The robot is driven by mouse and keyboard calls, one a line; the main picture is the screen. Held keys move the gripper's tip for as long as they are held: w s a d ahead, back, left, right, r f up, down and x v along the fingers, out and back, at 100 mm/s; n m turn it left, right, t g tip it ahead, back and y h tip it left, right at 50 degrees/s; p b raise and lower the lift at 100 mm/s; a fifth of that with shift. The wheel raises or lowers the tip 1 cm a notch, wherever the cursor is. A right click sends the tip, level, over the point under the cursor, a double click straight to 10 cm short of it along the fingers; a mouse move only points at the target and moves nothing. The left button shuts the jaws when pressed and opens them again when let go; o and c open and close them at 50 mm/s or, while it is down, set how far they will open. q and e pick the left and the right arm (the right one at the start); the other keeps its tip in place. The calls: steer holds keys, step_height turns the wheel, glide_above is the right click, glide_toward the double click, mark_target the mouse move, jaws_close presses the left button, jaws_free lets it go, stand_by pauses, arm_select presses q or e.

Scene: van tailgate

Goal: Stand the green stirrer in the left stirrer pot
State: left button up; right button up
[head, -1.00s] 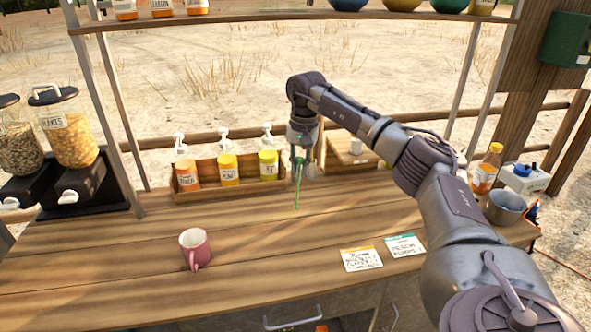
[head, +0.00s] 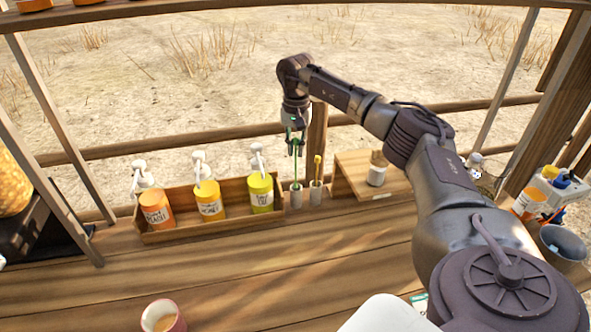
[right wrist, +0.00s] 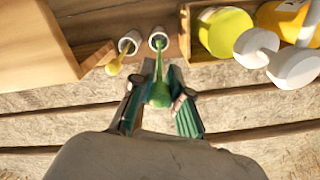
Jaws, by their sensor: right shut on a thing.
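The green stirrer (head: 295,165) hangs nearly upright from my right gripper (head: 295,143), which is shut on its upper end. The left stirrer pot (head: 296,198) is a small grey cup directly below. The stirrer's lower end reaches the pot's mouth; how deep it sits I cannot tell. In the right wrist view the green knob (right wrist: 160,95) is between the fingers (right wrist: 160,108), and the shaft runs to the left pot (right wrist: 157,36). The right pot (head: 316,194) stands close beside it, holding a yellow stirrer (head: 318,168). My left gripper is out of view.
A wooden rack (head: 222,220) with several pump bottles stands just left of the pots. A small wooden stand (head: 350,177) with a white cup (head: 376,176) is to the right. A pink mug (head: 163,316) is at the front. The middle counter is clear.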

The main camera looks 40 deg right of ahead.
steer(key=shift+s+a+f, duration=0.1)
steer(key=shift+s+f, duration=0.1)
steer(key=shift+f, duration=1)
steer(key=p, duration=0.2)
glide_above(296, 187)
step_height(296, 187, down, 4)
steer(key=shift+f, duration=0.2)
steer(key=shift+f+b, duration=0.1)
steer(key=shift+b, duration=0.2)
steer(key=o, duration=0.7)
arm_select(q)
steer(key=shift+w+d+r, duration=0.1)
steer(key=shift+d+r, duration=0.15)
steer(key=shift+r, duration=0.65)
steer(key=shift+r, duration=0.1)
